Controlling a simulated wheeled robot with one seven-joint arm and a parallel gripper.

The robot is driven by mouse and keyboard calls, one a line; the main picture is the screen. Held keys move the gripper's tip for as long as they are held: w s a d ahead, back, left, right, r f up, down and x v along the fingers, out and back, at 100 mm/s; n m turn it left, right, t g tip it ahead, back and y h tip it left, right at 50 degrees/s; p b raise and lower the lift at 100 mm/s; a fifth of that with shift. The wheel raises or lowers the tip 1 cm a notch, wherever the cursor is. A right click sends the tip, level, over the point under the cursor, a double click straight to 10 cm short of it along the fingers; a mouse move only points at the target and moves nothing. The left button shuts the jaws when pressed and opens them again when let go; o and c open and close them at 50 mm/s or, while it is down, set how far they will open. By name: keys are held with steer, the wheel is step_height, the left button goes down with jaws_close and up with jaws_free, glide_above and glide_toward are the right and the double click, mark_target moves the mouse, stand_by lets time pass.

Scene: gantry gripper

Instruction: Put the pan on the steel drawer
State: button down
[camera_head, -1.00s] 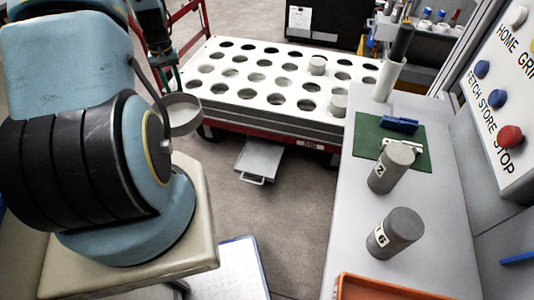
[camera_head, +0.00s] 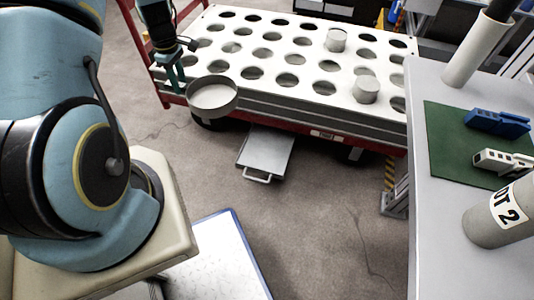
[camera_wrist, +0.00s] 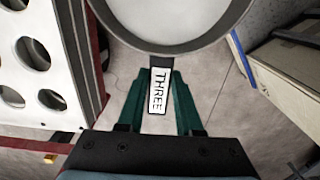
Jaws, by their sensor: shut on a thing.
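The pan (camera_head: 213,95) is a round, shallow grey dish held in the air in the head view, left of the drawer. In the wrist view the pan (camera_wrist: 170,18) fills the top middle. Its handle carries a white label reading THREE. My gripper (camera_wrist: 159,95) has green fingers shut on that handle; it also shows in the head view (camera_head: 176,78). The steel drawer (camera_head: 266,150) is a flat grey tray with a front handle, low under the front edge of the perforated table. The pan is above and to the left of it, apart from it.
The white perforated table (camera_head: 265,97) has many round holes and two grey cylinders in it. A grey bench (camera_head: 440,225) at right bears a green mat (camera_head: 450,150) and a cylinder (camera_head: 500,215). Open floor (camera_head: 310,220) lies in front of the drawer.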

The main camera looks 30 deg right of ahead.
steer(key=s+d+f+n+b, duration=0.55)
steer(key=f+b, duration=0.25)
steer(key=f, duration=0.2)
steer(key=s+d+f+n+b, duration=0.5)
steer(key=f+n+b, duration=0.2)
steer(key=f+b, duration=0.15)
steer(key=s+d+f+n+b, duration=0.5)
steer(key=d+f+n+b, duration=0.15)
steer(key=f, duration=0.35)
steer(key=shift+m, duration=0.5)
steer(key=f+b, duration=0.2)
steer(key=f, duration=0.2)
steer(key=f+b, duration=0.3)
steer(key=f, duration=0.2)
steer(key=f+b, duration=0.2)
steer(key=f, duration=0.3)
steer(key=shift+s+a+b, duration=0.25)
steer(key=shift+b, duration=0.1)
steer(key=b, duration=0.2)
glide_above(264, 155)
steer(key=s+a, duration=0.3)
steer(key=shift+d+r, duration=0.25)
steer(key=w+d+b, duration=0.1)
steer(key=w+d, duration=0.1)
steer(key=shift+w+d+f+b, duration=0.1)
steer(key=shift+w+d+b, duration=0.25)
steer(key=shift+w, duration=0.05)
steer(key=shift+f+b, duration=0.35)
steer(key=shift+b, duration=0.05)
steer(key=shift+f, duration=0.1)
